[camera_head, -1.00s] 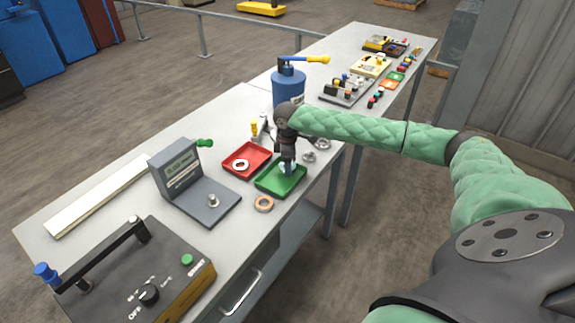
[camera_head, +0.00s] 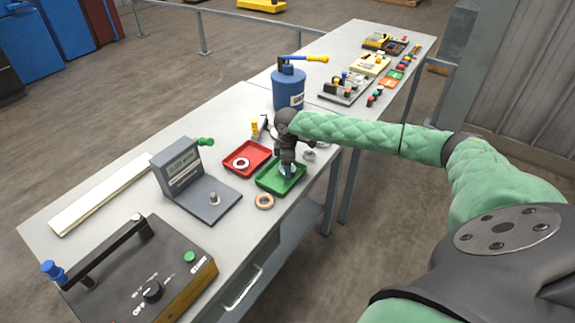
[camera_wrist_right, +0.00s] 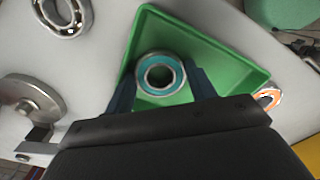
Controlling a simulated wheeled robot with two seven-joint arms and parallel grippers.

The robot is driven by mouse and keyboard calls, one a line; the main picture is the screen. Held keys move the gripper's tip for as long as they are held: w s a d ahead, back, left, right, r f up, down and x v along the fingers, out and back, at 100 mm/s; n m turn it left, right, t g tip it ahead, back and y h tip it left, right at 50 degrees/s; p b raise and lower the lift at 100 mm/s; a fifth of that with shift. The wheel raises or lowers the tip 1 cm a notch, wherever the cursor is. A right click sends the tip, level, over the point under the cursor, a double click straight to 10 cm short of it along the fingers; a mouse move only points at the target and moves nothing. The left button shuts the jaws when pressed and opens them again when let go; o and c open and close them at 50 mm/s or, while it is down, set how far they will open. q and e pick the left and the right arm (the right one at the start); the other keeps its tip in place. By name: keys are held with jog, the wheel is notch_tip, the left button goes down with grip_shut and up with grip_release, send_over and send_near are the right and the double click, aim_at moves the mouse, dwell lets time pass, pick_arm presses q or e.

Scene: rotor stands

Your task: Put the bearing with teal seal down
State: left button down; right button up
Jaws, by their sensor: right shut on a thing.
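The bearing with teal seal (camera_wrist_right: 160,59) is a steel ring with a teal face, seen from above in the right wrist view. My right gripper (camera_wrist_right: 163,84) is shut on it, one blue finger on each side. It is over the green tray (camera_wrist_right: 222,62); whether it touches the tray floor I cannot tell. In the head view my right gripper (camera_head: 287,172) points down into the green tray (camera_head: 268,189), and the bearing is mostly hidden by it. My left gripper is not in view.
A red tray (camera_head: 240,170) holding a ring stands left of the green one. An orange ring (camera_head: 264,201) lies in front. A grey stand with a post (camera_head: 213,199), a blue canister (camera_head: 288,90) and a steel bearing (camera_wrist_right: 66,12) are close by.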

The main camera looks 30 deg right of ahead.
jog(key=shift+s+a+f, duration=0.1)
jog(key=shift+s+f, duration=0.2)
jog(key=shift+f, duration=0.4)
jog(key=o, duration=0.6)
jog(key=shift+f, duration=0.1)
jog(key=shift+o, duration=0.2)
jog(key=shift+w+r+b, duration=0.1)
jog(key=shift+r+b, duration=0.4)
jog(key=shift+r, duration=0.05)
jog(key=r, duration=0.1)
jog(key=r+b, duration=0.1)
jog(key=shift+w+r, duration=0.2)
jog(key=shift+r, duration=0.2)
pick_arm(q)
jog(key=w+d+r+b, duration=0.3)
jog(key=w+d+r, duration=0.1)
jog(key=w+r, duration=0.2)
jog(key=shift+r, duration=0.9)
pick_arm(e)
notch_tip(320, 180, up, 10)
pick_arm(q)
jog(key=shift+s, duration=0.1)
pick_arm(e)
jog(key=shift+f, duration=0.15)
